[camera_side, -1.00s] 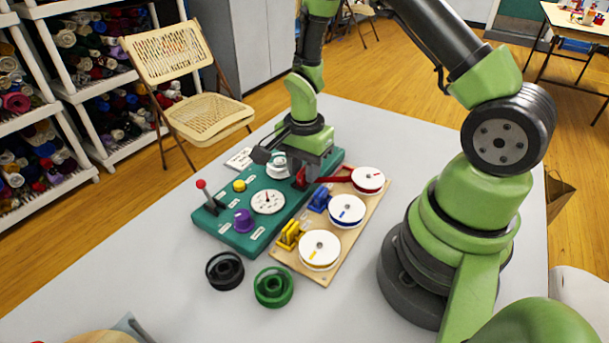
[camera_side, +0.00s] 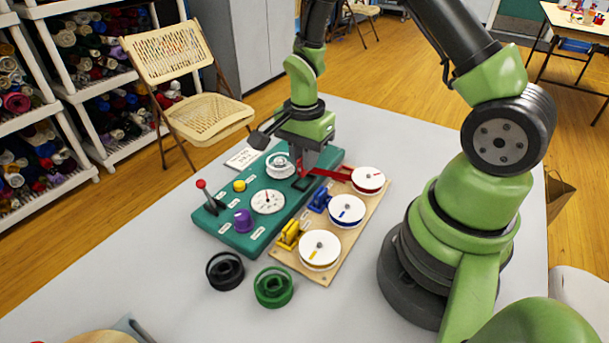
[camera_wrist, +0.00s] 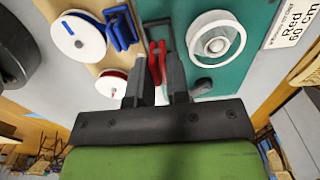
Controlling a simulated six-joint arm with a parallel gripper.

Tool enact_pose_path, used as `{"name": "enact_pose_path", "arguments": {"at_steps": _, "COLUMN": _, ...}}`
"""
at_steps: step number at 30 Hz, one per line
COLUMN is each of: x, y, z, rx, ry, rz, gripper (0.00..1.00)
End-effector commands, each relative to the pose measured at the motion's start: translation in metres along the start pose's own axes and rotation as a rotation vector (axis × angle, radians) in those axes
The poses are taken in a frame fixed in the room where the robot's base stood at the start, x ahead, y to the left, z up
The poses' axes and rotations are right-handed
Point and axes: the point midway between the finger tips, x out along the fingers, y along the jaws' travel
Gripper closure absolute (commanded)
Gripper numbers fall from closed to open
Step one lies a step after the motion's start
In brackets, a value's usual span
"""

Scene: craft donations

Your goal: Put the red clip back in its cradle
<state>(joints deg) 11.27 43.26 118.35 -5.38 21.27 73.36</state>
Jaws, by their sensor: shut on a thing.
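My gripper (camera_side: 309,176) is shut on the red clip (camera_wrist: 157,60), which shows between the two fingers in the wrist view. The clip is over the green panel (camera_side: 245,238), near its edge beside the wooden board (camera_side: 290,262). A red ribbon (camera_side: 332,174) runs from the clip side to the red spool (camera_side: 368,178) on the board. The red clip's cradle is hidden by my gripper, and I cannot make it out in either view.
A blue clip (camera_side: 319,199) and a yellow clip (camera_side: 288,234) stand beside their spools. A white round holder (camera_side: 280,166) on the panel is close to my gripper. A red-knobbed lever (camera_side: 203,192) stands at left. Black (camera_side: 225,270) and green (camera_side: 273,287) reels lie in front.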

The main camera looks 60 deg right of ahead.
Motion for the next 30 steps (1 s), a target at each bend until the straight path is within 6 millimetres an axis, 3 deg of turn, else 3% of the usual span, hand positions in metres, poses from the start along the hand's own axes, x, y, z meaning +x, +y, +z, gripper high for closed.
{"name": "enact_pose_path", "arguments": {"at_steps": 16, "x": -0.044, "y": -0.001, "z": 0.000, "rx": 0.001, "ry": 0.000, "rz": -0.003, "gripper": 0.99}}
{"name": "enact_pose_path", "arguments": {"at_steps": 27, "x": -0.048, "y": 0.000, "z": 0.000, "rx": 0.001, "ry": 0.000, "rz": 0.000, "gripper": 0.99}}
{"name": "enact_pose_path", "arguments": {"at_steps": 30, "x": -0.044, "y": 0.003, "z": -0.008, "rx": 0.004, "ry": 0.000, "rz": 0.002, "gripper": 0.99}}
